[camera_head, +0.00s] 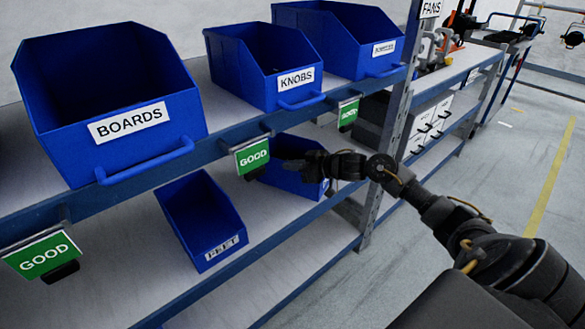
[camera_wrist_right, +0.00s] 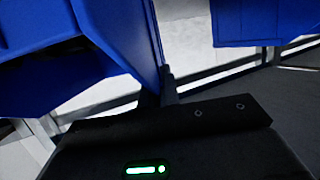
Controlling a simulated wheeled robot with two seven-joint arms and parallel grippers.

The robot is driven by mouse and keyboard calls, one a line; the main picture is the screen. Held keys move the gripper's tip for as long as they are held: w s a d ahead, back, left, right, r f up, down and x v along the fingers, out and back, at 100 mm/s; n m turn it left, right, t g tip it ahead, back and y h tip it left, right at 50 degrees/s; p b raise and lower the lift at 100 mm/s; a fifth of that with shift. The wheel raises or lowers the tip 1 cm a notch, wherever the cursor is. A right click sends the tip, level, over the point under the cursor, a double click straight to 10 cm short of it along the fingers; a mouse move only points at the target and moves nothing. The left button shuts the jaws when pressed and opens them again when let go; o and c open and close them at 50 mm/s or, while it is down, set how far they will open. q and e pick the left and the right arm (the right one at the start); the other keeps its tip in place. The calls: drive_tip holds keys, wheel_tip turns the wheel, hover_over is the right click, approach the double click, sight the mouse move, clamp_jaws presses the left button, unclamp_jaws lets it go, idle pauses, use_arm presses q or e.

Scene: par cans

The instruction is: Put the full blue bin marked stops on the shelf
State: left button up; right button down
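No label that I can read says stops. A blue bin (camera_head: 283,181) stands on the lower shelf, partly hidden by my right gripper and the green GOOD tag. Its label is almost wholly covered, and I cannot see its contents. My right gripper (camera_head: 290,164) is at this bin's upper part, just right of the tag. In the right wrist view a dark finger (camera_wrist_right: 169,86) stands close against a blue bin wall (camera_wrist_right: 130,35). I cannot tell if the gripper is closed on that wall. My left gripper is not in view.
Blue bins marked BOARDS (camera_head: 90,80) and KNOBS (camera_head: 250,60) and a third bin (camera_head: 345,45) stand on the upper shelf. Another empty-looking bin (camera_head: 200,215) is on the lower shelf. A shelf post (camera_head: 385,140) stands close to my right arm. The floor at right is open.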

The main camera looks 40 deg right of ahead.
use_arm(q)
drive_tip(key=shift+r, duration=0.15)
use_arm(e)
drive_tip(key=shift+f, duration=0.1)
drive_tip(key=c, duration=2.1)
unclamp_jaws()
drive_tip(key=shift+f, duration=0.25)
drive_tip(key=o, duration=0.5)
drive_tip(key=shift+c, duration=0.2)
drive_tip(key=shift+r, duration=0.1)
